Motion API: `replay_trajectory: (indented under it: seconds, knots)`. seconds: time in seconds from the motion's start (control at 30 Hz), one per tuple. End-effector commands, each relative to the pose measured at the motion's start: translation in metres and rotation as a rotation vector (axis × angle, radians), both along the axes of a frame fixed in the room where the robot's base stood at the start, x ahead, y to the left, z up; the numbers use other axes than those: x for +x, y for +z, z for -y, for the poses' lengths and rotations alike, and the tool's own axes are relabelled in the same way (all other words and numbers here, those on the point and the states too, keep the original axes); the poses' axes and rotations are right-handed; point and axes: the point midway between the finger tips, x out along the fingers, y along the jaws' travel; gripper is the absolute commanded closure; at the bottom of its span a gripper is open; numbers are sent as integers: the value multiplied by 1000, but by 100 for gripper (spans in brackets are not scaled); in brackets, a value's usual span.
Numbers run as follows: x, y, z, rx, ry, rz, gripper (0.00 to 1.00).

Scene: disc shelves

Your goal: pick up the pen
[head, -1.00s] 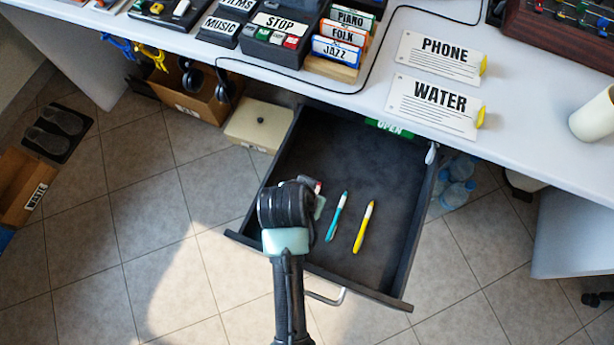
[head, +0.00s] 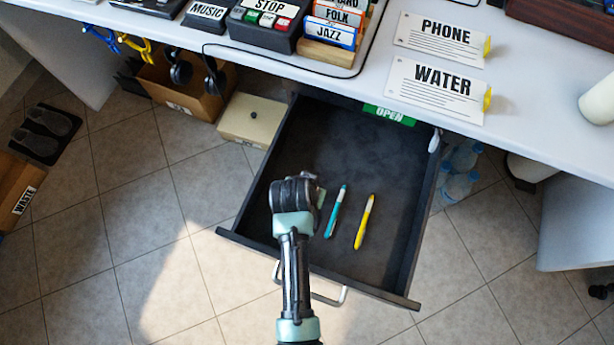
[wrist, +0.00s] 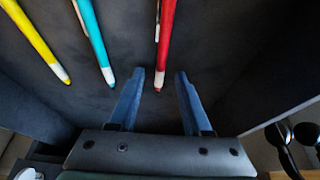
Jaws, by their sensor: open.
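An open dark drawer (head: 345,265) under the desk holds pens. A teal pen (head: 335,212) and a yellow pen (head: 364,222) lie side by side in it in the head view. In the wrist view I see a red pen (wrist: 165,40), the teal pen (wrist: 95,40) and the yellow pen (wrist: 35,42). My gripper (wrist: 158,92) is open and empty, with the red pen's pale, red-tipped end between its blue fingers in the picture. I cannot tell its height above the pen. In the head view my wrist hides the red pen.
The drawer has raised walls and a front handle (head: 330,298). The desk edge (head: 330,92) overhangs its back, with a green OPEN label (head: 389,115). A beige box (head: 252,119) and a brown carton (head: 187,85) stand left of the drawer.

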Motion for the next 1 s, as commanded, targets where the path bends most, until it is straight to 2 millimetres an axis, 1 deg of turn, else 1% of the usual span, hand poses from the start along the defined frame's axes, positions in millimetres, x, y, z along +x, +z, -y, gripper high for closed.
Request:
replay_trajectory:
  seconds: [0.47,0.5,0.77,1.0]
  knots:
    - [0,-2,0,0,0,0,52]
    - [0,-2,0,0,0,0,53]
    - [0,-2,0,0,0,0,100]
    - [0,-2,0,0,0,0,100]
